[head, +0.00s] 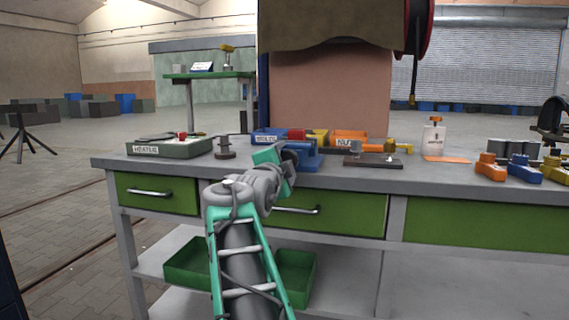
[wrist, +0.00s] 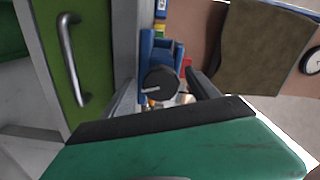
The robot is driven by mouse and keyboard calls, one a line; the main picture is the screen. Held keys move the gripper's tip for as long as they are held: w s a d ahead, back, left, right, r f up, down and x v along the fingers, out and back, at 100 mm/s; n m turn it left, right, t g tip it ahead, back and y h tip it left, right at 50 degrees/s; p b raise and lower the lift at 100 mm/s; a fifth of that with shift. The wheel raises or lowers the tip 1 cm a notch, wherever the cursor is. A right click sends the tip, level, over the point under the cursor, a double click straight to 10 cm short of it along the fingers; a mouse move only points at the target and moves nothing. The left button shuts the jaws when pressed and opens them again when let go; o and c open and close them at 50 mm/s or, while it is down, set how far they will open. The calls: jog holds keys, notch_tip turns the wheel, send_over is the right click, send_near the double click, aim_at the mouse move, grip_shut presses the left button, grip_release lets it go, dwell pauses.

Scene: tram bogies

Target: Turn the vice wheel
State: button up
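The blue vice (head: 309,160) sits on the workbench near its front edge, partly hidden behind my gripper (head: 289,158) in the head view. In the wrist view the blue vice (wrist: 158,48) is ahead, with its dark round wheel (wrist: 160,84) facing the camera. A pale bar shows across the wheel's face. My gripper (wrist: 164,80) is open, with one dark finger to the left of the wheel and one to the right. The fingers look apart from the wheel, but I cannot tell how deep they reach. The wheel is hidden in the head view.
The workbench (head: 440,182) has green drawers with metal handles. A dark plate (head: 372,162) and orange and blue clamps (head: 490,167) are to the right.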

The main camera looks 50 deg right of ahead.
jog(key=p+v, duration=0.1)
jog(key=v, duration=0.6)
jog(key=shift+s+a, duration=0.2)
jog(key=shift+a, duration=0.2)
